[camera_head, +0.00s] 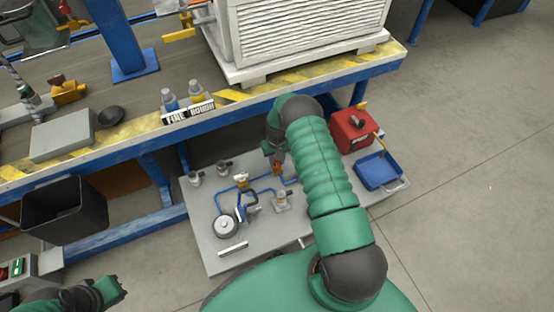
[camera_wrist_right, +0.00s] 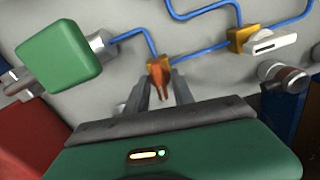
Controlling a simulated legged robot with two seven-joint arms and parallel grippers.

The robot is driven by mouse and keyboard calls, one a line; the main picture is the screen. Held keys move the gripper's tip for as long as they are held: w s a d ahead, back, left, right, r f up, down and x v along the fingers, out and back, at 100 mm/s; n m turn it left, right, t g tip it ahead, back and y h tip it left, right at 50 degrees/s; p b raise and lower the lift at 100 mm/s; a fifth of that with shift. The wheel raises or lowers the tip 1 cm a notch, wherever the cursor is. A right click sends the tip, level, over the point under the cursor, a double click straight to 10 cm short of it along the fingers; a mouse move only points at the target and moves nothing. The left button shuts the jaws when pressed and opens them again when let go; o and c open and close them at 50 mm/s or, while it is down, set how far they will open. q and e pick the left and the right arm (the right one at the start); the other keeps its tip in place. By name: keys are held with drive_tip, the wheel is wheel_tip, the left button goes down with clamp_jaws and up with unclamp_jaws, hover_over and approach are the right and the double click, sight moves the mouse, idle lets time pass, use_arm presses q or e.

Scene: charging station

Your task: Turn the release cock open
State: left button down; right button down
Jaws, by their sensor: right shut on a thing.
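The release cock appears to be the brass valve with an orange-red lever (camera_wrist_right: 159,78) on the blue piping in the right wrist view. My right gripper (camera_wrist_right: 161,92) is shut on this lever, with one dark finger on each side. In the head view my right gripper (camera_head: 276,160) is low over the grey panel (camera_head: 214,258), partly hidden by my green arm. My left gripper (camera_head: 112,290) is at the bottom left, away from the panel; its finger gap is unclear.
Another brass valve with a white handle (camera_wrist_right: 270,43) sits along the piping. A green square part (camera_wrist_right: 72,57) is on a fitting. A round gauge (camera_head: 226,227) is on the panel. A red box (camera_head: 352,131) and blue tray (camera_head: 378,171) lie right. The workbench edge (camera_head: 290,83) overhangs behind.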

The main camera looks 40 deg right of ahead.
drive_tip(key=shift+n, duration=0.8)
drive_tip(key=c, duration=1.4)
unclamp_jaws()
drive_tip(key=shift+c, duration=0.2)
wheel_tip(320, 180, up, 17)
drive_tip(key=p, duration=0.7)
drive_tip(key=shift+f, duration=0.15)
